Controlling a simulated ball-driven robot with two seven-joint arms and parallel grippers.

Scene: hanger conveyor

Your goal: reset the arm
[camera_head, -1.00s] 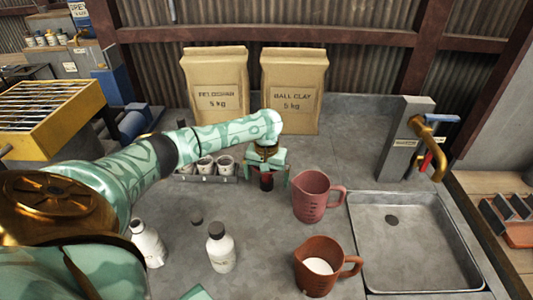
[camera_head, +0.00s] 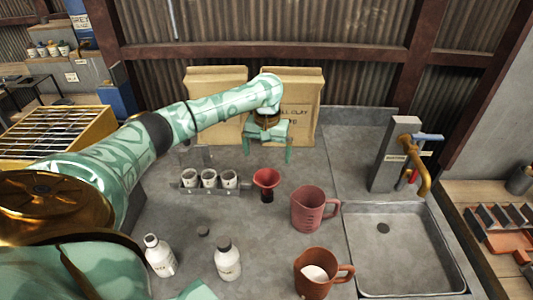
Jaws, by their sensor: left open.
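My left arm reaches in from the left over the bench, with its patterned green links. My left gripper (camera_head: 268,152) is open and empty. It hangs above the bench in front of the clay bags, its fingers pointing down and apart. A small dark vessel with a red funnel-shaped top (camera_head: 266,182) stands on the bench below the gripper, apart from it. My right gripper is not seen.
A pink jug (camera_head: 313,209) and a brown jug (camera_head: 318,274) with white contents stand beside the sink (camera_head: 405,250). A rack of white cups (camera_head: 209,180), two white bottles (camera_head: 227,260) (camera_head: 158,256) and paper bags (camera_head: 302,92) also occupy the bench. A tap (camera_head: 414,165) rises behind the sink.

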